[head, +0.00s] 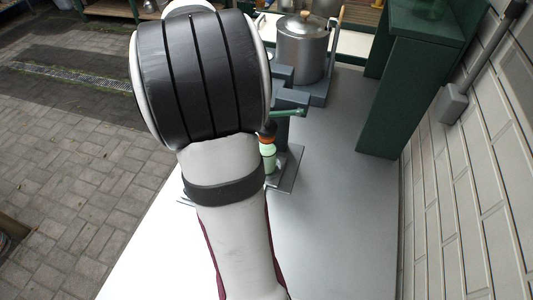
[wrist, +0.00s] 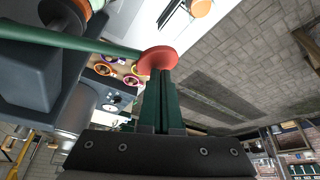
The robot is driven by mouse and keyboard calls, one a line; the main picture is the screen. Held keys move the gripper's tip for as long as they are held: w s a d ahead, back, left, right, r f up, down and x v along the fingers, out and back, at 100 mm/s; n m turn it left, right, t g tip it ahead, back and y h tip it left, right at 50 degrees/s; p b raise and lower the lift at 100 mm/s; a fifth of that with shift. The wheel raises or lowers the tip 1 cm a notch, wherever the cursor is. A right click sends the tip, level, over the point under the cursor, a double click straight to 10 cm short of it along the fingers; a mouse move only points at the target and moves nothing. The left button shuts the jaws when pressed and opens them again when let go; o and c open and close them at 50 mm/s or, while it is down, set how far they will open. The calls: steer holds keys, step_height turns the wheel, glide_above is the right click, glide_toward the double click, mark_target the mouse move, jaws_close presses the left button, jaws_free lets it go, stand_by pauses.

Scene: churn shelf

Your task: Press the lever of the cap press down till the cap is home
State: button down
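The cap press (head: 283,125) is a dark grey stand on the bench, partly hidden behind my arm in the head view. Its green lever (head: 288,112) sticks out near the top and also shows in the wrist view (wrist: 60,38), running to a red knob (wrist: 157,59). A pale green bottle (head: 268,158) stands upright on the press base, with an orange-brown cap (head: 267,136) at its top. Whether the cap is fully seated is too small to tell. My gripper (wrist: 160,78) has its dark green fingers together, their tips at the red knob; contact is not certain.
A steel pot (head: 303,50) with a lid stands behind the press. A green shelf unit (head: 385,100) stands to the right, before a white brick wall (head: 470,150). The grey bench top (head: 340,220) is clear at right front.

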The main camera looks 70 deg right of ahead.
steer(key=shift+f, duration=0.35)
steer(key=shift+s+f, duration=0.3)
steer(key=shift+f, duration=0.5)
steer(key=shift+s+f, duration=0.35)
steer(key=shift+f, duration=0.45)
steer(key=shift+s+f, duration=0.15)
steer(key=shift+f, duration=0.15)
steer(key=shift+s+f, duration=0.1)
steer(key=shift+s, duration=0.3)
